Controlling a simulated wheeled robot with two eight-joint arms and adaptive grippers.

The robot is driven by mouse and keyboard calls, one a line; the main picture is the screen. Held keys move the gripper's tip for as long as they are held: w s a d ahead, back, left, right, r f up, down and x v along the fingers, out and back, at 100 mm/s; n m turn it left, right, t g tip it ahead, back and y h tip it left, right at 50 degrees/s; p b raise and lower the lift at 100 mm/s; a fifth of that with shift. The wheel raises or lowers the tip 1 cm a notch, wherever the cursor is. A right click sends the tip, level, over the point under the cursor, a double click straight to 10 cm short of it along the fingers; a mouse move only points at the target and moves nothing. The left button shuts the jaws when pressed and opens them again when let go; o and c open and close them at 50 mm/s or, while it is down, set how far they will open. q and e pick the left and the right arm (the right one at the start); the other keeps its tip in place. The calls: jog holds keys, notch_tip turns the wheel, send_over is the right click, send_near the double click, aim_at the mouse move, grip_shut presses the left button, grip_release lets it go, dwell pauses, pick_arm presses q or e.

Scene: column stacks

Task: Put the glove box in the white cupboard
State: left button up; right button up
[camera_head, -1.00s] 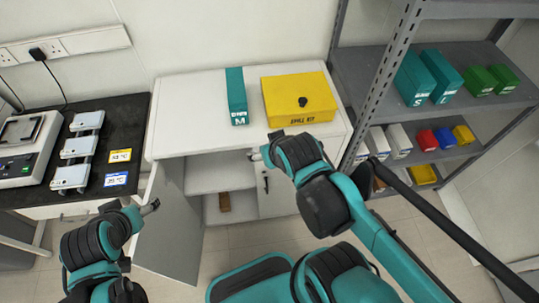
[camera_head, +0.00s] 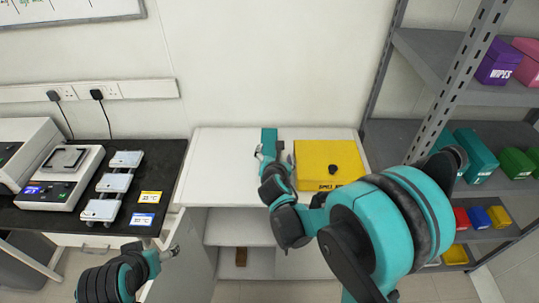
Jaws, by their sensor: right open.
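The teal glove box (camera_head: 269,136) stands on top of the white cupboard (camera_head: 222,150), left of the yellow box. My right gripper (camera_head: 270,153) is open at the near end of the glove box and hides its lower front. I cannot tell whether the fingers touch it. The cupboard's left door (camera_head: 192,255) stands open, and its inside shelf (camera_head: 238,232) shows. My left gripper (camera_head: 168,252) is low at the left, near the open door; its opening is too small to read.
A yellow box (camera_head: 325,158) with a black knob stands right of the glove box. A black bench (camera_head: 160,185) with a scale is at left. A grey metal rack (camera_head: 455,75) stands at right.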

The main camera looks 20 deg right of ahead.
aim_at(269, 146)
jog(key=n, duration=0.1)
jog(key=w+f+n, duration=0.1)
jog(key=w+a+n, duration=0.1)
jog(key=n, duration=0.1)
jog(key=shift+w+f+t, duration=0.2)
jog(key=shift+f+t, duration=0.05)
jog(key=shift+t, duration=0.15)
jog(key=x, duration=0.2)
jog(key=b+x, duration=0.1)
jog(key=x, duration=0.2)
jog(key=b+x, duration=0.1)
jog(key=x, duration=0.1)
jog(key=shift+w+f, duration=0.3)
jog(key=shift+f, duration=0.15)
jog(key=shift+s+a+r, duration=0.1)
jog(key=shift+s, duration=0.05)
jog(key=shift+c, duration=1.2)
jog(key=c, duration=1.5)
grip_shut()
jog(key=shift+r, duration=0.1)
